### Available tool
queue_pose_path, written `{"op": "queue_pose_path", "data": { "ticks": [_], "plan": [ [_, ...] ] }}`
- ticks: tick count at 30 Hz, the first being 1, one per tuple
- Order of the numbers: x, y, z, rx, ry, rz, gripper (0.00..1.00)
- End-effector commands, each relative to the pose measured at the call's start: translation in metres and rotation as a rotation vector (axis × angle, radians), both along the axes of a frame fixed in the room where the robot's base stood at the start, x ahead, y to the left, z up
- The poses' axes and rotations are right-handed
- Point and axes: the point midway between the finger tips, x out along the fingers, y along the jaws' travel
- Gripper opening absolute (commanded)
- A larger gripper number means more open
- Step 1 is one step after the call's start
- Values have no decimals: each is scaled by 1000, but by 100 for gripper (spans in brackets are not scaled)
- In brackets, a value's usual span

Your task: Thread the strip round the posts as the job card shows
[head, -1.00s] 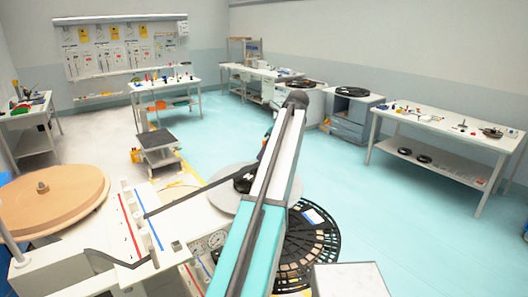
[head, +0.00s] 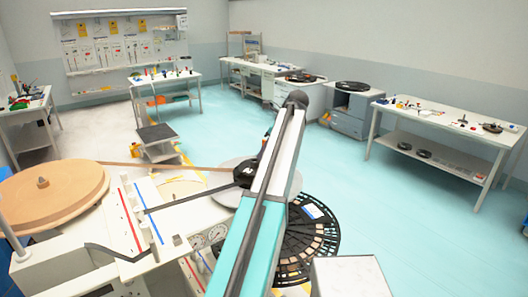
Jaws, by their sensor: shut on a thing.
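The strip comes off the tan round reel (head: 52,190) at the left as a brown band (head: 165,165), reaching a black part beside my arm. A dark band (head: 190,197) runs from the deck posts to the same black part. Two pale posts (head: 150,225) stand on the white deck between a red line and a blue line. My gripper (head: 246,175) appears to be this black part, low over a grey round plate (head: 228,196); it is shut on the strip. My arm hides much of it, including the fingertips. The job card cannot be singled out.
A black slotted disc (head: 318,240) lies right of my arm, with a pale box (head: 348,277) in front. A low stand (head: 157,138) is behind the deck. Side tables, including the right one (head: 450,125), line the walls. The blue floor between is clear.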

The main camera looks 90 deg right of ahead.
Motion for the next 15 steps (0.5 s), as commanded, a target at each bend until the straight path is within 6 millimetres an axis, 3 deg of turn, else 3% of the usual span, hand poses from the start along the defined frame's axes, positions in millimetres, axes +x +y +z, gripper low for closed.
{"op": "queue_pose_path", "data": {
  "ticks": [8,9,12,15],
  "plan": [
    [0,0,0,0,0,0,0],
    [0,0,0,0,0,0,18],
    [0,0,0,0,0,0,33],
    [0,0,0,0,0,0,33]
  ]
}}
